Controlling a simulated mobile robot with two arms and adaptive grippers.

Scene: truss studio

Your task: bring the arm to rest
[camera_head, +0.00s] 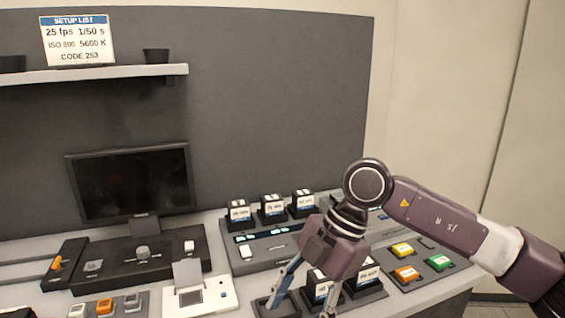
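My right arm comes in from the right, and its purple-grey gripper (300,304) points down over the front row of the control desk. Its two fingers are spread apart, with one over an empty dark holder (265,308) and the other near a labelled block in the front row. I see nothing held between the fingers. The gripper body and wrist hide part of the desk and of the row behind. My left gripper is not in view.
Labelled blocks (273,207) stand in holders at the back. Yellow, orange and green buttons (439,262) are on the right panel. A monitor (130,182) stands at left, below a shelf (95,74) and a setup list sign (76,41). A white device (200,297) sits left of the gripper.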

